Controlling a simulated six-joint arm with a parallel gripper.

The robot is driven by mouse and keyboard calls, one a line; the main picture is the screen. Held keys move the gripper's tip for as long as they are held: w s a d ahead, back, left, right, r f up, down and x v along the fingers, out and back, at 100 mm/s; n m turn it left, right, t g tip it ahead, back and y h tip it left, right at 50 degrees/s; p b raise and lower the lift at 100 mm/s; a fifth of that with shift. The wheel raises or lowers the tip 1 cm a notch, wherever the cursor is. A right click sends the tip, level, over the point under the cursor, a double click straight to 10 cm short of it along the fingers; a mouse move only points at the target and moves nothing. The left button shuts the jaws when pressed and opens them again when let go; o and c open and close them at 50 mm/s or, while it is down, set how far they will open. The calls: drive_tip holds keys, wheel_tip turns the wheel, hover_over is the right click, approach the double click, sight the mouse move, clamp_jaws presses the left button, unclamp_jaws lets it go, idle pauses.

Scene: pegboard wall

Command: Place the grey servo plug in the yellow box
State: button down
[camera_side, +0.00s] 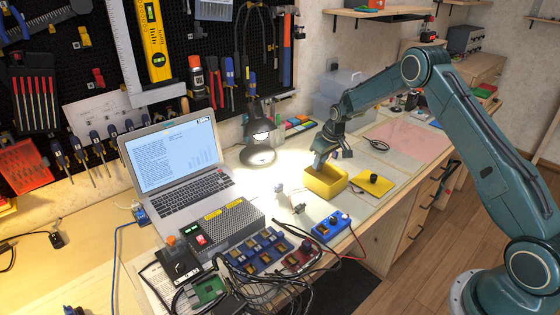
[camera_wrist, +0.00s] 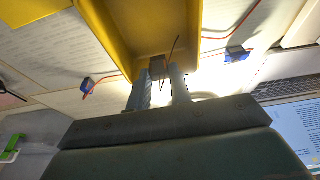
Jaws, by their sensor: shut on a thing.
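The yellow box (camera_side: 325,187) stands open on the bench in the side view. Its inside and walls (camera_wrist: 208,14) fill the upper middle of the wrist view. My gripper (camera_side: 319,166) points down at the box's rim, its tips at or just above the opening. In the wrist view my gripper (camera_wrist: 160,82) is shut on the small dark grey servo plug (camera_wrist: 157,67), which has thin dark and reddish wires. The plug appears over the box's near edge; I cannot tell whether it touches the box. The plug is too small to make out in the side view.
A yellow lid with a black knob (camera_side: 373,184) lies right of the box. A lit lamp (camera_side: 258,153) and a laptop (camera_side: 180,170) stand to the left. Electronics and cables crowd the front.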

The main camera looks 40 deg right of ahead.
sight(321, 168)
drive_tip(key=shift+f, duration=1.95)
drive_tip(key=shift+f, duration=0.15)
drive_tip(key=c, duration=1.3)
unclamp_jaws()
drive_tip(key=shift+v, duration=6.15)
